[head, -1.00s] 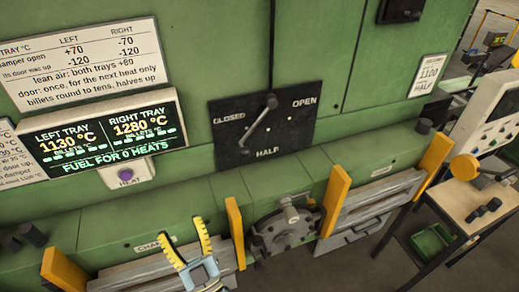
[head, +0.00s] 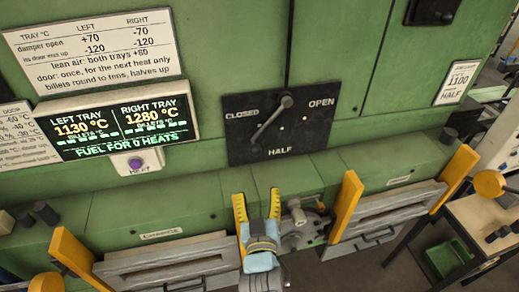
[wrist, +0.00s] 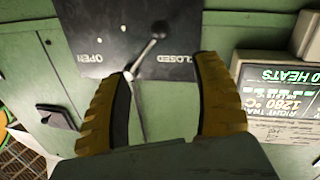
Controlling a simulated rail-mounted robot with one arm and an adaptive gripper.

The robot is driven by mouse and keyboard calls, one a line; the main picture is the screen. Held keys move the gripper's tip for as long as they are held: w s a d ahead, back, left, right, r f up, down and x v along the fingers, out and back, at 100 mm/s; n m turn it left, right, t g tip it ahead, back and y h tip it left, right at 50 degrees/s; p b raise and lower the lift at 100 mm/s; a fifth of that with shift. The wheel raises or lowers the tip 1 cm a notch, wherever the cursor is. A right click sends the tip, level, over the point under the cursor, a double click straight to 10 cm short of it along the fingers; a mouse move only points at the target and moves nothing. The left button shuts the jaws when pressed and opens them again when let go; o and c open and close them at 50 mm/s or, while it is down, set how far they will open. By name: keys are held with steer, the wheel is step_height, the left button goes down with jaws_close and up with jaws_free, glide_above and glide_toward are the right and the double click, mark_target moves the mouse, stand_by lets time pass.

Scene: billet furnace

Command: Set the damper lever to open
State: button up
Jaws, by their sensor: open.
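The damper plate (head: 318,140) is a black panel on the green furnace front, marked CLOSED at left, OPEN at right and HALF at the bottom. Its grey damper lever (head: 270,122) slants from upper right to lower left; it lies away from the OPEN mark. My gripper (head: 257,203) has yellow fingers, is open and empty, and shows below the plate. In the wrist view the plate (wrist: 95,62) appears upside down beyond my spread fingers (wrist: 166,72). The lever (wrist: 145,50) shows there near and between the fingertips, apparently untouched; one end is close to the left fingertip.
A display (head: 115,125) with a purple HEAT button (head: 136,163) stands left of the plate. Yellow posts (head: 345,205) and grey tray doors (head: 385,215) line the lower front. A side table (head: 480,220) stands at right.

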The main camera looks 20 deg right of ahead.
steer(key=b, duration=0.8)
glide_toward(256, 154)
steer(key=p+x, duration=0.3)
steer(key=x, duration=0.7)
steer(key=shift+r, duration=0.1)
steer(key=shift+p+x, duration=0.35)
steer(key=shift+x, duration=0.65)
steer(key=shift+a, duration=0.1)
jaws_close()
